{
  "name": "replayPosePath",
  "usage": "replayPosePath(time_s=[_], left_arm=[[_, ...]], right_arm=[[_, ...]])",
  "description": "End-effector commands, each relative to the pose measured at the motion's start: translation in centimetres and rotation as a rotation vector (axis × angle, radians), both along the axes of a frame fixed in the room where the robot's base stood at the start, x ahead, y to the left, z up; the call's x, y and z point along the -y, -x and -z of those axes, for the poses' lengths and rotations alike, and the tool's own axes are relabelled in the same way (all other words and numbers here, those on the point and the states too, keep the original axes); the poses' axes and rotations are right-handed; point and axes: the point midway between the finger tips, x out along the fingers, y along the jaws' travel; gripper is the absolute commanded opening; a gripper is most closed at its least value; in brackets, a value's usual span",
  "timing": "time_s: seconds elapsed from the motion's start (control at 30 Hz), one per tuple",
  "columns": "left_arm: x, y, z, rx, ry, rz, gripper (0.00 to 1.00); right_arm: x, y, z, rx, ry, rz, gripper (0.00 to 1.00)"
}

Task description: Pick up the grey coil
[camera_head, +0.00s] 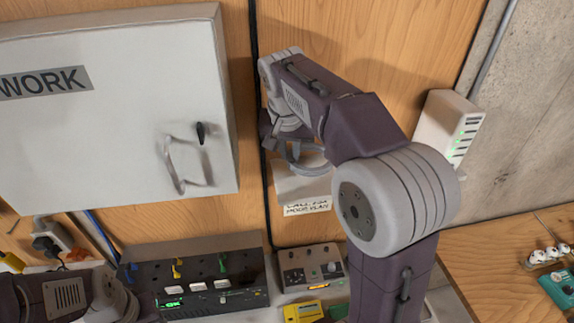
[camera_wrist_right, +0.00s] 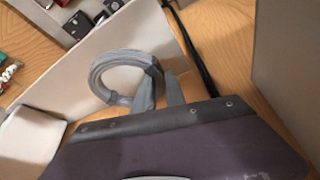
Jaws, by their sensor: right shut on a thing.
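The grey coil (camera_head: 312,160) is a ring of bundled grey cable. In the head view it is at the end of my right gripper (camera_head: 290,150), in front of the wooden wall panel and partly hidden by my arm. In the right wrist view the grey coil (camera_wrist_right: 118,72) shows as a ring, and the right gripper (camera_wrist_right: 158,92) is shut on its edge. My left arm shows at the lower left of the head view; its gripper fingers are not visible.
A white cabinet (camera_head: 100,120) marked WORK hangs at the left. A white box (camera_head: 448,130) with green lights is on the wall at the right. A black panel (camera_head: 195,285) with coloured switches and a grey control box (camera_head: 310,266) stand below. A handwritten label (camera_head: 306,208) is under the coil.

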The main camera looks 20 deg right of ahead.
Motion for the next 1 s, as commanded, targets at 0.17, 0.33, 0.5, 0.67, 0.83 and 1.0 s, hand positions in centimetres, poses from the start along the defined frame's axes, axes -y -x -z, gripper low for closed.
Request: replayPosePath(time_s=[0.17,0.33,0.5,0.67,0.83,1.0], left_arm=[[0.0,0.0,2.3,-0.001,0.000,0.000,0.36],[0.0,0.0,3.2,0.000,0.000,0.000,0.36],[0.0,0.0,3.5,0.000,0.000,0.000,0.36],[0.0,0.0,3.5,0.000,0.000,0.000,0.36],[0.0,0.0,3.4,0.000,0.000,0.000,0.36],[0.0,0.0,3.4,0.000,0.000,0.000,0.36]], right_arm=[[2.5,3.5,-2.1,0.008,0.000,0.005,0.00],[4.5,6.6,-4.5,0.007,0.000,0.005,0.00],[5.6,8.3,-5.9,0.003,0.001,0.002,0.00],[5.8,8.8,-6.2,0.002,0.000,0.001,0.00],[5.8,8.8,-6.3,0.002,0.000,0.000,0.00],[5.8,8.8,-6.2,0.002,0.000,0.000,0.00]])
